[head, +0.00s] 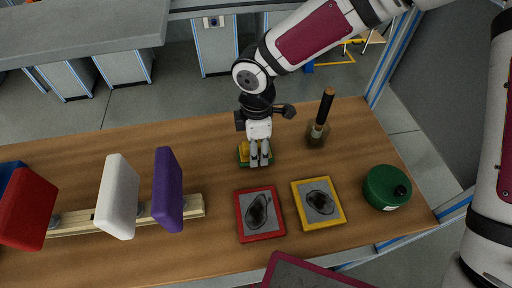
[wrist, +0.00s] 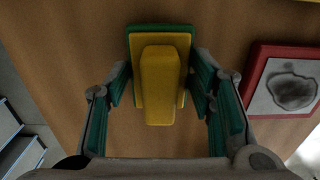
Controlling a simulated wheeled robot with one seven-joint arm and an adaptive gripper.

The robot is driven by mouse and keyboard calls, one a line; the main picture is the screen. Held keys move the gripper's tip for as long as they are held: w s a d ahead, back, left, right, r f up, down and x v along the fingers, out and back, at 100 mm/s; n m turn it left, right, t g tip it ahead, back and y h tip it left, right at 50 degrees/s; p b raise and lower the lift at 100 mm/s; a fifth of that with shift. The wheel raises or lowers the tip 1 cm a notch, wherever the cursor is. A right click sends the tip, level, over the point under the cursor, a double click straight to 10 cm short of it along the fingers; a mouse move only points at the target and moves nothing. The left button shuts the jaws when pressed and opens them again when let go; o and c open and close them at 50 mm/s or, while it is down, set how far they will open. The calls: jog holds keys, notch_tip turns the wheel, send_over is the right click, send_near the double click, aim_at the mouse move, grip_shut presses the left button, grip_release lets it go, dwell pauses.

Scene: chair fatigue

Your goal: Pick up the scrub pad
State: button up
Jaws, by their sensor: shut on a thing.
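The scrub pad (wrist: 160,85) is a yellow block with a raised yellow grip on a green base. In the wrist view it lies between my two fingers, which close on its sides. In the head view only parts of the scrub pad (head: 243,151) show, as my gripper (head: 260,160) covers most of it from above. The pad is at the wooden table top; I cannot tell whether it touches the wood or is slightly raised.
A red-framed tile (head: 244,220) and a yellow-framed tile (head: 333,210), both with dark smudges, lie nearby. A brush in a holder (head: 317,135) and a green canister (head: 380,193) stand to the right. Red, white (head: 118,197) and purple (head: 168,190) panels stand left on a wooden rail.

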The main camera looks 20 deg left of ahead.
jog(key=shift+r, duration=0.45)
notch_tip(320, 180, up, 2)
jog(key=shift+r, duration=0.2)
jog(key=s+d, duration=0.1)
jog(key=s, duration=0.4)
jog(key=s+d, duration=0.2)
jog(key=s, duration=0.3)
jog(key=s+d+r, duration=0.1)
jog(key=s, duration=0.4)
jog(key=shift+s+d+r+b, duration=0.1)
jog(key=shift+s+d+b, duration=0.2)
jog(key=shift+b, duration=0.1)
jog(key=o, duration=0.4)
jog(key=shift+w, duration=0.1)
jog(key=shift+c, duration=1.3)
